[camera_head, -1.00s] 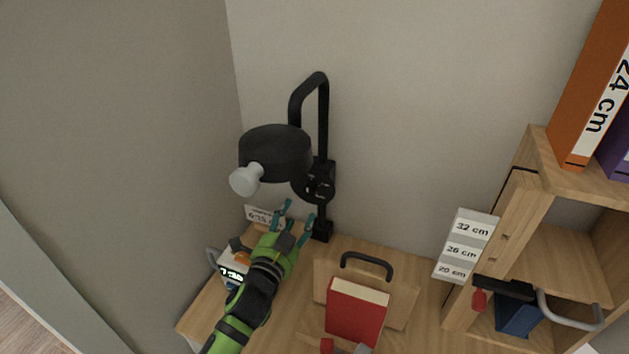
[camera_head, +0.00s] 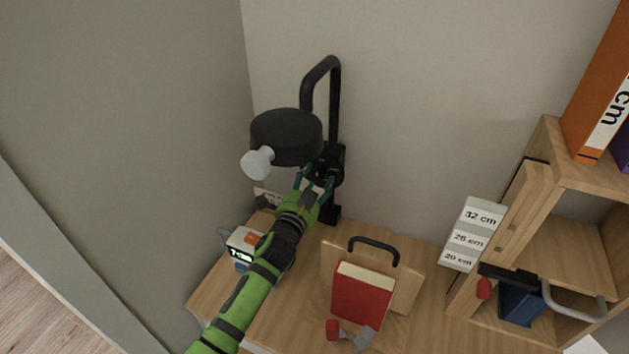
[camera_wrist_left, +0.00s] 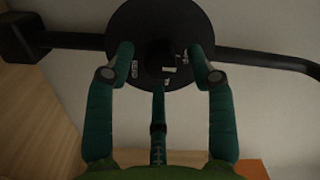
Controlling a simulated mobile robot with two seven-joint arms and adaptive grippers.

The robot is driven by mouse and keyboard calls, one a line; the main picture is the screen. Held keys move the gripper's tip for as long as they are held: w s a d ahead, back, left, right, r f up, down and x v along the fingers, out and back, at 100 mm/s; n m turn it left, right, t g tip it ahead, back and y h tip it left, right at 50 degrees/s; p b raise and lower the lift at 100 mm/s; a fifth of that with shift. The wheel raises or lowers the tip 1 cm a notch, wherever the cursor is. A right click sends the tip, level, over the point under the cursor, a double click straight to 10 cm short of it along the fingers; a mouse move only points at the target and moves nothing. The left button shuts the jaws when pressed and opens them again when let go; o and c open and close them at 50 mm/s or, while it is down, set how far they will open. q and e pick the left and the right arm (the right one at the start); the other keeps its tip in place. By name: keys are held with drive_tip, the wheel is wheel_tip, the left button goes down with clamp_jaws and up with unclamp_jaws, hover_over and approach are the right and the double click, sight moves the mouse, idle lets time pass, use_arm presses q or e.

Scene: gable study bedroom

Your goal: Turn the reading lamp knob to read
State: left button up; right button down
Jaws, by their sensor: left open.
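The reading lamp (camera_head: 287,138) is black, with a curved arm on the back wall and a pale bulb at its head. Its round black knob plate (camera_wrist_left: 160,25) fills the top of the left wrist view, with small pale markings and a dark hub in the middle. My left gripper (camera_head: 318,180) is at the lamp's base, in front of the plate. In the left wrist view its teal fingers (camera_wrist_left: 160,62) are spread to either side of the hub, with no object held. In the head view the gripper hides most of the plate. My right gripper is not seen.
A red book (camera_head: 362,296) leans on a wooden stand on the desk (camera_head: 290,310). A white clock device (camera_head: 241,247) is left of my arm.

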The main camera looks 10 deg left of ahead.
use_arm(q)
clamp_jaws()
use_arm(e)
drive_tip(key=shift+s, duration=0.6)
